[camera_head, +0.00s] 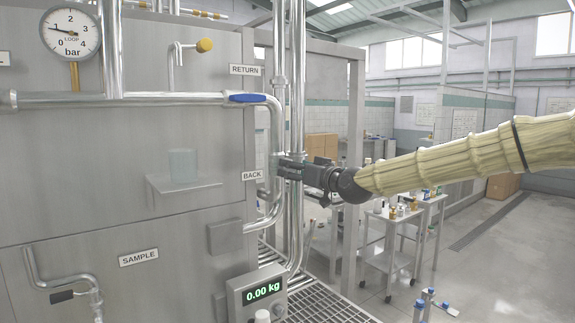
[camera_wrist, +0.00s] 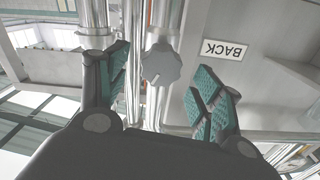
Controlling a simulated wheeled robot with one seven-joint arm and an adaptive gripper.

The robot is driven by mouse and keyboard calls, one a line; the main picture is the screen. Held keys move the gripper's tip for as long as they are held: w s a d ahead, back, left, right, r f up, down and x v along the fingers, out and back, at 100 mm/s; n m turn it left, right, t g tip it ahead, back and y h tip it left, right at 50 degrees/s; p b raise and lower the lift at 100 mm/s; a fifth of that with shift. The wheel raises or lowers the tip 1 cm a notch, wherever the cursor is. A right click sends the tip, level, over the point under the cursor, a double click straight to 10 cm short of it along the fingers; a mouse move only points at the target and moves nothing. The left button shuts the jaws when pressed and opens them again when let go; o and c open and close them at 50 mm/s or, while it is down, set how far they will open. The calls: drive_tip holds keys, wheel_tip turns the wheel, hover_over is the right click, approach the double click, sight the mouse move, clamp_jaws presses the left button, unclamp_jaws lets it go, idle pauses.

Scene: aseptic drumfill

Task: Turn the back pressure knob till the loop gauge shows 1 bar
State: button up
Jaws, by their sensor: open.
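The loop gauge (camera_head: 70,35) is a round white dial marked in bar at the top left of the head view. Its needle points left and slightly up, close to the 1; the exact reading is too fine to tell. The back pressure knob (camera_wrist: 160,63) is grey and lobed, with a pale pointer line, in the wrist view. My gripper (camera_wrist: 162,80) is open, with one green-padded finger on each side of the knob and visible gaps between. In the head view my gripper (camera_head: 288,167) is at the pipes beside the BACK label (camera_head: 252,175) and hides the knob.
Vertical steel pipes (camera_head: 297,80) run close to my gripper. A blue-handled RETURN valve (camera_head: 247,98) sits above it, and a scale display (camera_head: 263,291) reading 0.00 kg is below. Carts (camera_head: 392,240) with small items stand behind my arm. Floor at right is open.

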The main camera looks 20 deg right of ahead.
drive_tip(key=shift+p+x, duration=0.65)
drive_tip(key=shift+x, duration=1.55)
drive_tip(key=shift+f, duration=0.1)
drive_tip(key=c, duration=1)
